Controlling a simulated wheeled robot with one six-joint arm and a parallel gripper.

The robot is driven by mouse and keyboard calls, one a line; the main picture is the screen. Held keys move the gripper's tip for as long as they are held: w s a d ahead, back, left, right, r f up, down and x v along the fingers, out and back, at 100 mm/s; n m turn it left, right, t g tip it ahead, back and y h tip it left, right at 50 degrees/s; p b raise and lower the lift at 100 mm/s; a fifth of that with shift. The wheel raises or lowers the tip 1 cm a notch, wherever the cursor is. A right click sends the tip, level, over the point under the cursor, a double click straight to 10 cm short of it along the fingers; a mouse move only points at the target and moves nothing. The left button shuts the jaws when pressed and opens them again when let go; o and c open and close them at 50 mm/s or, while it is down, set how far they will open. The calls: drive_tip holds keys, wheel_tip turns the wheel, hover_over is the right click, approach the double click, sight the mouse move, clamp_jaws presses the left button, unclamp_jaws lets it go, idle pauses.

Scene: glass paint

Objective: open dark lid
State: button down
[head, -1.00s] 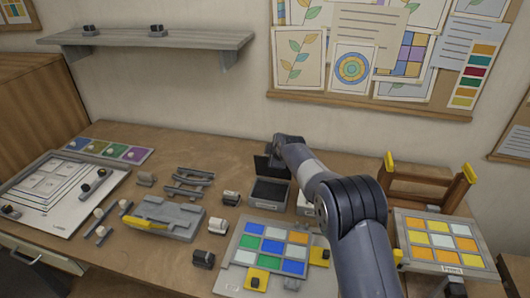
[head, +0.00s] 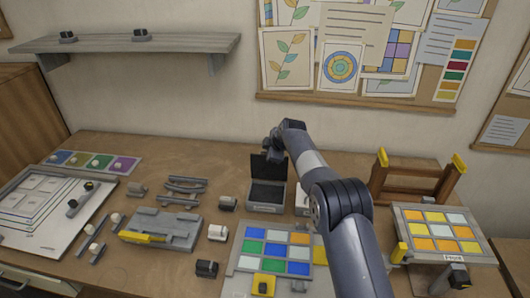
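My gripper (head: 271,150) is just above and behind the lid's top edge. Its fingers are small and dark, so I cannot tell whether they are open or touch the lid. My arm reaches in from the lower right and hides part of a pale box (head: 302,204) beside the grey one.
A panel of coloured squares (head: 237,263) lies in front of the box. Grey racks (head: 185,187) and a grey fixture with a yellow bar (head: 178,222) are to the left. A wooden frame (head: 415,186) and another coloured panel (head: 398,215) are at the right.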

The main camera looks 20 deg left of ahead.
drive_tip(key=shift+w+d, duration=0.15)
drive_tip(key=shift+w, duration=0.1)
drive_tip(key=c, duration=1.8)
unclamp_jaws()
drive_tip(key=shift+f, duration=0.1)
drive_tip(key=shift+d, duration=0.1)
drive_tip(key=b+v, duration=0.4)
drive_tip(key=v, duration=0.7)
drive_tip(key=shift+s+a+r, duration=0.15)
drive_tip(key=shift+a+r, duration=0.05)
drive_tip(key=shift+a, duration=0.1)
drive_tip(key=shift+a, duration=0.1)
